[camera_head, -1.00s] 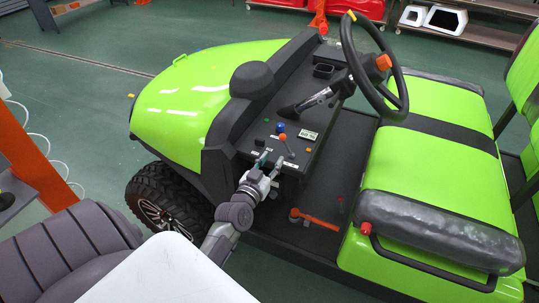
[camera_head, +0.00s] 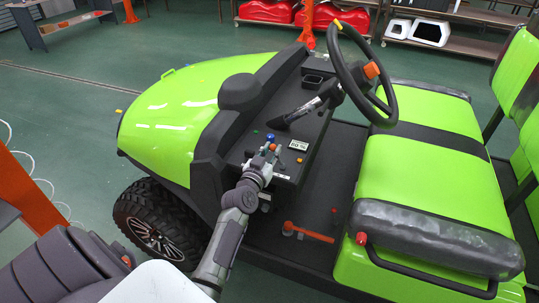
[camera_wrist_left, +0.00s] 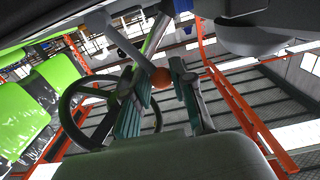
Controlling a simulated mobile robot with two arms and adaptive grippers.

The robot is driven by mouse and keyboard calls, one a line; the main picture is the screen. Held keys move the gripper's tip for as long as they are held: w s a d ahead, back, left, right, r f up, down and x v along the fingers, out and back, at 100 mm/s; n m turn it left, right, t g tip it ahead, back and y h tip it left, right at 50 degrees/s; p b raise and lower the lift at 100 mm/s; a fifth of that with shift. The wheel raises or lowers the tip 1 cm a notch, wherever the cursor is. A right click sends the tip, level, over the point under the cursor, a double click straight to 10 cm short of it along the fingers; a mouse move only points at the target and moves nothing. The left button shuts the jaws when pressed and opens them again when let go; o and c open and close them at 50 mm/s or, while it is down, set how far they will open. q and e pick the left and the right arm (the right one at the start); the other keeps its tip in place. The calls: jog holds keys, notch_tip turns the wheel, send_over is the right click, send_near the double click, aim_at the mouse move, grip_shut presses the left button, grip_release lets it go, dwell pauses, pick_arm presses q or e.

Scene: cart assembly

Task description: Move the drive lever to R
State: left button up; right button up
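The drive lever, a thin stalk with an orange ball knob (camera_head: 272,147), stands on the cart's black dashboard (camera_head: 311,125). My left gripper (camera_head: 266,152) is at the lever and hides part of it. In the left wrist view the orange knob (camera_wrist_left: 162,77) sits between the two finger pads of my left gripper (camera_wrist_left: 154,80). The fingers are apart, with visible gaps beside the knob, so the gripper looks open around it. The lever's pale shaft (camera_wrist_left: 122,40) runs up and left from the knob. My right gripper does not show.
A blue knob (camera_head: 270,138) is close behind the lever. The steering wheel (camera_head: 352,70) and its column stand to the right. An orange floor lever (camera_head: 308,233) is below. The green seat (camera_head: 420,175) is at right.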

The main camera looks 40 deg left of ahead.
pick_arm(q)
jog(key=shift+w+d+r+p, duration=0.15)
jog(key=shift+d+r+p, duration=0.3)
jog(key=shift+d+p, duration=0.4)
jog(key=shift+d+f, duration=0.1)
jog(key=shift+d, duration=0.05)
jog(key=shift+c, duration=0.2)
jog(key=shift+w+d+p, duration=0.25)
jog(key=shift+d+p, duration=0.1)
jog(key=shift+d, duration=0.75)
